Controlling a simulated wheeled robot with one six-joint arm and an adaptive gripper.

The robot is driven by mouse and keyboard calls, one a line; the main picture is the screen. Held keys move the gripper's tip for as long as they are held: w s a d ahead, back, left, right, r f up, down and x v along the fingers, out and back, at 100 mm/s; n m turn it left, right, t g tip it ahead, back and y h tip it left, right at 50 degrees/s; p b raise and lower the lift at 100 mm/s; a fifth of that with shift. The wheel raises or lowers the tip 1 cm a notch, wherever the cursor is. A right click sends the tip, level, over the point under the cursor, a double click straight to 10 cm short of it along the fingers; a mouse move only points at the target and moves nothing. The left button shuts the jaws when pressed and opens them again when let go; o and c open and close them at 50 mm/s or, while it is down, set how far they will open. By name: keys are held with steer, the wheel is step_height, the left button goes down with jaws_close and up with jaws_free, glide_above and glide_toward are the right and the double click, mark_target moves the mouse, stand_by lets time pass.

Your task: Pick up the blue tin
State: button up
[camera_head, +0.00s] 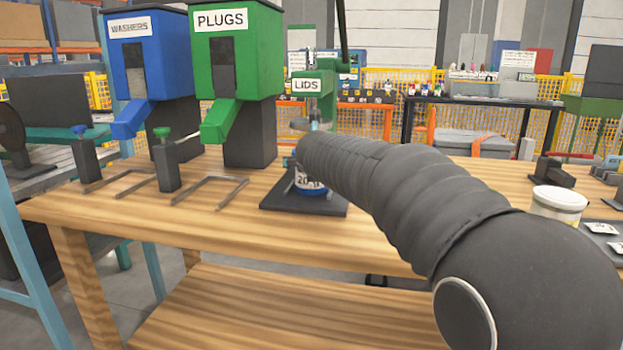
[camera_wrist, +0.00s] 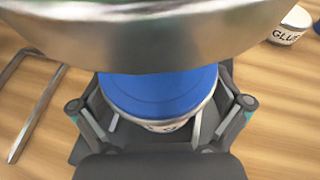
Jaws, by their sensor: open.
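The blue tin (camera_head: 309,182) stands upright on a dark base plate (camera_head: 330,207) on the wooden bench, under the green press marked LIDS (camera_head: 312,84). My arm hides most of it in the head view. In the wrist view the tin's blue lid (camera_wrist: 160,92) and part of its pale label show between the fingers of my gripper (camera_wrist: 160,118). The gripper is open, with one finger on each side of the tin. I cannot tell whether either finger touches it. A blurred metal part covers the top of the wrist view and hides the far edge of the lid.
A blue WASHERS dispenser (camera_head: 150,60) and a green PLUGS dispenser (camera_head: 237,60) stand at the left, with metal guides (camera_head: 208,190) in front. A white-lidded tin (camera_head: 558,203) stands at the right. A tin marked GLUE (camera_wrist: 290,27) shows in the wrist view.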

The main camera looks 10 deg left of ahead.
steer(key=shift+w+a+f, duration=0.1)
steer(key=shift+w+f, duration=0.1)
steer(key=shift+w, duration=0.4)
steer(key=shift+r, duration=0.1)
steer(key=c, duration=1.1)
